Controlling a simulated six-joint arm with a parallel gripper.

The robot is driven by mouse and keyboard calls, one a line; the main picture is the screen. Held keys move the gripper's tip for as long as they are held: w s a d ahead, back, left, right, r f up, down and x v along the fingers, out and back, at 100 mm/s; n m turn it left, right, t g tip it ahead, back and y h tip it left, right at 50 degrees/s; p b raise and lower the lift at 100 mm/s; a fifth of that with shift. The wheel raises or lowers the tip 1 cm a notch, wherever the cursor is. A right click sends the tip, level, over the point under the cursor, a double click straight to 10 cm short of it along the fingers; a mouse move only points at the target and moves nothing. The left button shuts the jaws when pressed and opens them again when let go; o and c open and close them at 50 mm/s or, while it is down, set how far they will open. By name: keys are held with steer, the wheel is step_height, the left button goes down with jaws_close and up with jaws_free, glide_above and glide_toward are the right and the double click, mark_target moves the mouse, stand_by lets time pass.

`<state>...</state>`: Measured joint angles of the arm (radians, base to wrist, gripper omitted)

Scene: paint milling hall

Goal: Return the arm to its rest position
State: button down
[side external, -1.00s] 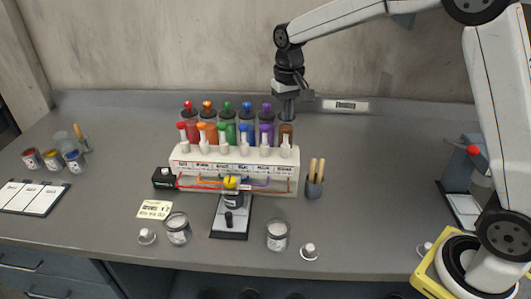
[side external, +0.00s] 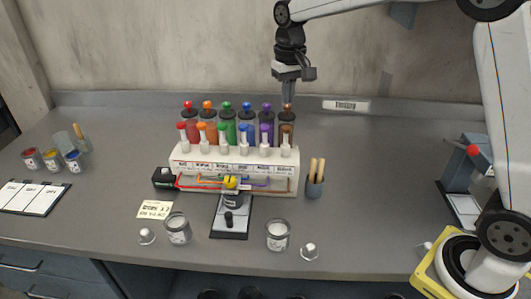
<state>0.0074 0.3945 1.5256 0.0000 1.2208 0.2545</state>
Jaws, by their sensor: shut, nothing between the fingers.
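My gripper (side external: 288,98) hangs pointing down at the right end of the bottle rack, with its slim fingers together. Its tips are just over or behind the top of the brown bottle (side external: 286,130); I cannot tell whether they touch it. My arm reaches in from the upper right, from its yellow-edged base at the lower right.
The white rack (side external: 235,165) holds several coloured bottles with white-necked nozzles in front. The grey back wall (side external: 180,45) is behind. Bench space right of the brush cup is clear.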

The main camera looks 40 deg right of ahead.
steer(key=shift+r, duration=0.25)
steer(key=shift+s+f, duration=0.1)
steer(key=shift+s+f, duration=0.35)
steer(key=shift+f, duration=0.05)
steer(key=s+f+n+t, duration=0.1)
steer(key=s+f, duration=0.5)
steer(key=s, duration=0.3)
steer(key=s+f+n+t, duration=0.1)
steer(key=s+f+n, duration=0.1)
steer(key=s+f, duration=0.5)
steer(key=s, duration=0.3)
steer(key=shift+a+f+t, duration=0.2)
steer(key=shift+f+t, duration=0.1)
stand_by(0.6)
